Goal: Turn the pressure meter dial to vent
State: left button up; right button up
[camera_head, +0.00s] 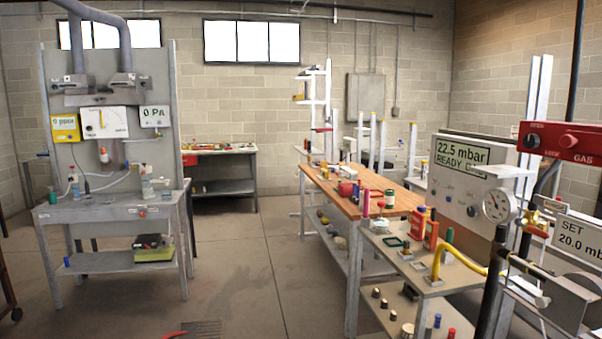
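A grey panel unit at the right has a display (462,158) reading 22.5 mbar, with a second line starting READY. Small knobs or ports (473,211) sit on its face below. I cannot tell which one is the pressure meter dial, and no vent label is legible. A round white gauge (499,205) stands at its right edge. At the left, a board carries a small meter (154,116) reading 0 Pa. Neither of my grippers shows in this view.
A red gas box (565,142) with knobs and a SET 20.0 mb sign (580,240) are at the far right. A cluttered wood-topped bench (375,208) stands mid-right. A grey bench (100,209) is left. The floor between (235,260) is mostly clear.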

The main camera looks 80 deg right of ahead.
aim_at(472, 211)
jog(key=z, duration=3.75)
jog(key=i+j, duration=0.3)
jog(key=i, duration=0.2)
jog(key=i+j, duration=0.3)
jog(key=i, duration=0.15)
